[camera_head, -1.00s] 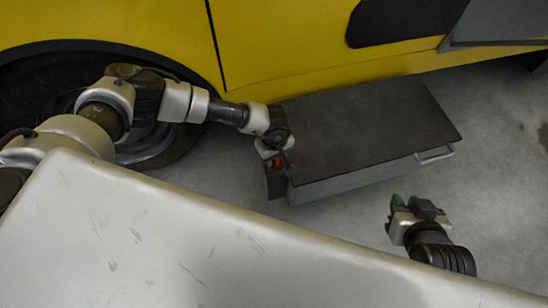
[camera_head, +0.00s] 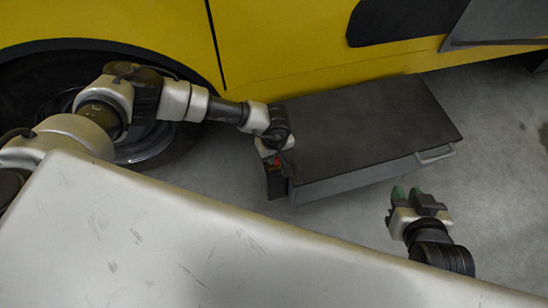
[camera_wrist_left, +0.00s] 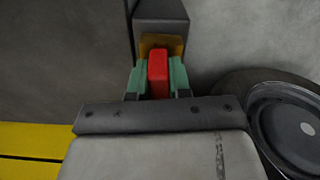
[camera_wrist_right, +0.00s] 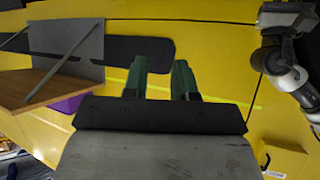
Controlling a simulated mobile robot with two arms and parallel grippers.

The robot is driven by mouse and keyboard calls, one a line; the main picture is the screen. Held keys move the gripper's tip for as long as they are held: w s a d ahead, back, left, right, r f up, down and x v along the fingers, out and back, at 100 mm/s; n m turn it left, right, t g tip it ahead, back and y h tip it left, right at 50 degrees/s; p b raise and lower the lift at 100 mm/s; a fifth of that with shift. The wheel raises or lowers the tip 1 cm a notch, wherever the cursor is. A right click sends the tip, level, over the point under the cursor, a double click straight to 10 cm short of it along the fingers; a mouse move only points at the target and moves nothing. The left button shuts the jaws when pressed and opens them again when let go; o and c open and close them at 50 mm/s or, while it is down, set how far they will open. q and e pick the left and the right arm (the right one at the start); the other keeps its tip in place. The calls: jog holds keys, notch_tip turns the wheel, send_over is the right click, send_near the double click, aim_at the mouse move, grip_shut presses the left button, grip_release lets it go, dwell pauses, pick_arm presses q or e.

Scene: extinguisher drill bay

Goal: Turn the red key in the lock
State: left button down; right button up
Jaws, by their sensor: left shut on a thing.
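The red key (camera_wrist_left: 158,72) sits in the lock, seen against a brass-coloured plate (camera_wrist_left: 174,42) in the left wrist view. In the head view my left gripper (camera_head: 272,156) partly hides the key and lock.
The dark box (camera_head: 365,125) with a handle (camera_head: 436,155) stands beside the yellow vehicle (camera_head: 290,45). A wheel (camera_head: 150,140) is behind my left arm. A wooden shelf (camera_wrist_right: 45,85) and a purple item (camera_wrist_right: 68,103) show in the right wrist view. Grey floor is clear around my right gripper.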

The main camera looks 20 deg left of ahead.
pick_arm(q)
jog(key=shift+m+b, duration=0.4)
jog(key=shift+m, duration=0.5)
pick_arm(e)
jog(key=w+r+t, duration=0.1)
jog(key=w+a+r+t, duration=0.1)
jog(key=shift+r+t+y, duration=0.3)
jog(key=shift+r+y, duration=0.05)
jog(key=shift+y, duration=0.05)
pick_arm(q)
jog(key=shift+m, duration=0.4)
pick_arm(e)
jog(key=shift+w+r, duration=0.1)
jog(key=shift+r, duration=0.05)
